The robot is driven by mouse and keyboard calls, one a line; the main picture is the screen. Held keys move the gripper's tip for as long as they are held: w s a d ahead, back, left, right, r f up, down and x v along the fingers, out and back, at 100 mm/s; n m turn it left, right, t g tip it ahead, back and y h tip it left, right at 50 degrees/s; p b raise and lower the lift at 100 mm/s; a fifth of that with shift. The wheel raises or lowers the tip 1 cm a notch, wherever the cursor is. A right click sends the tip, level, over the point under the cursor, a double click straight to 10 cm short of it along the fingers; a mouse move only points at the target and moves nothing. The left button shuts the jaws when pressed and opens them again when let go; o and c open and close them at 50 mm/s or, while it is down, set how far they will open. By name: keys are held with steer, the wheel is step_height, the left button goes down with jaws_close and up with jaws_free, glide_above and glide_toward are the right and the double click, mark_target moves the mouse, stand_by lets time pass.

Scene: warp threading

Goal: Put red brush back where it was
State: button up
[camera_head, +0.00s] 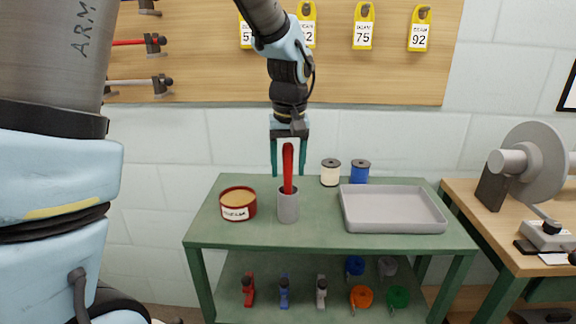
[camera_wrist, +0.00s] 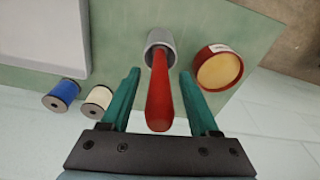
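The red brush (camera_head: 288,168) stands in a grey cylindrical cup (camera_head: 288,207) on the green table, with its red handle up and its lower end hidden in the cup. In the wrist view the brush handle (camera_wrist: 159,95) points toward the camera from the cup (camera_wrist: 160,40). My gripper (camera_head: 288,172) is above the cup with its teal fingers apart, one on each side of the handle. In the wrist view both fingers (camera_wrist: 158,80) show gaps to the handle, so it is open and not touching the brush.
A red tin (camera_head: 238,204) stands left of the cup. A grey tray (camera_head: 393,228) lies to the right. A cream spool (camera_head: 330,172) and a blue spool (camera_head: 360,171) stand behind. Tools and coils lie on the lower shelf (camera_head: 320,310). A bench with a wheel (camera_head: 535,165) is at right.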

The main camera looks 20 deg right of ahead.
steer(key=shift+r, duration=0.1)
step_height(320, 180, up, 12)
steer(key=s, duration=0.2)
steer(key=w+a+f+n, duration=0.15)
steer(key=a+f, duration=0.25)
steer(key=a, duration=0.4)
steer(key=w+a+f+m, duration=0.1)
steer(key=w+a+f, duration=0.1)
steer(key=a+f, duration=0.35)
steer(key=s+a+f, duration=0.2)
steer(key=a+f, duration=0.1)
steer(key=a, duration=0.5)
steer(key=s+a+f+n, duration=0.1)
steer(key=s+a+f, duration=0.2)
steer(key=a, duration=0.5)
steer(key=shift+s+a+f, duration=0.3)
steer(key=shift+a+f, duration=0.05)
steer(key=shift+f, duration=0.05)
